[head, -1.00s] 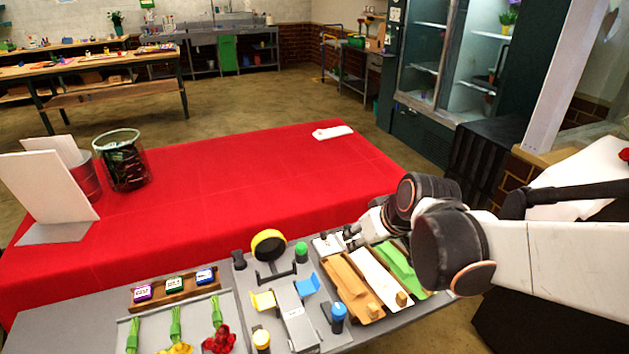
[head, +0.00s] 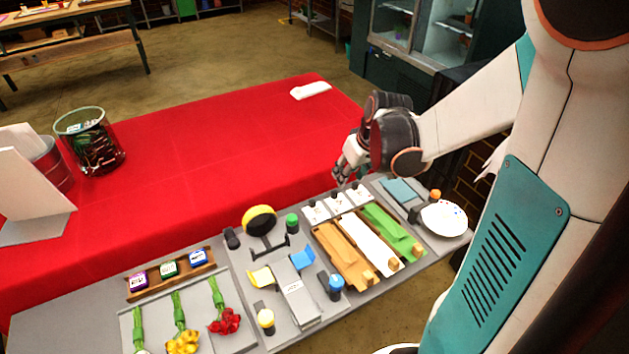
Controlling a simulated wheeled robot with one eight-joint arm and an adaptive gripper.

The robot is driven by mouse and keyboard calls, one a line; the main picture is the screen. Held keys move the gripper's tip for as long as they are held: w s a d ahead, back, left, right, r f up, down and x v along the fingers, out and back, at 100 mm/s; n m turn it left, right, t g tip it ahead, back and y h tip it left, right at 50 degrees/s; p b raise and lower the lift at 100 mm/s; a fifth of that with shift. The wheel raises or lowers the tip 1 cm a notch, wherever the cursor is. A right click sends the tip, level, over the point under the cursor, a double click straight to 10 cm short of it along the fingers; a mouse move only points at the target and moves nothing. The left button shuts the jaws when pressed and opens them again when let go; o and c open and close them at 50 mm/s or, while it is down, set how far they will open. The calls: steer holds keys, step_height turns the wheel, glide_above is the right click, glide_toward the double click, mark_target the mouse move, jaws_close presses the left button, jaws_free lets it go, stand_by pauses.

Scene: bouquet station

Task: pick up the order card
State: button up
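My gripper (head: 344,178) hangs above the back edge of the grey work surface, just behind a row of small white cards. The left card (head: 315,213), the middle card (head: 339,203) and the right card (head: 358,193) lie at the far ends of the wrap trays and have tiny dark marks. I cannot tell which of these, if any, is the order card. A white folded item (head: 310,90) lies at the far right of the red table. I see nothing held, but the fingers are too small and dark to show how far apart they are.
The red-covered table (head: 210,150) is mostly clear, with a glass bin (head: 90,142) at left. Brown, white and green wraps (head: 371,246) lie in front of my gripper. A white plate (head: 444,218) and blue-green sheet (head: 401,191) are at right. Flowers (head: 183,342) lie front left.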

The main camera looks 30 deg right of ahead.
steer(key=b, duration=0.3)
glide_above(336, 193)
steer(key=s, duration=0.3)
steer(key=f, duration=0.7)
steer(key=shift+w+d, duration=0.1)
steer(key=shift+w, duration=0.1)
steer(key=shift+b+x, duration=1.1)
steer(key=shift+x, duration=1.55)
steer(key=shift+w+r, duration=0.1)
steer(key=shift+c, duration=0.5)
steer(key=c, duration=0.8)
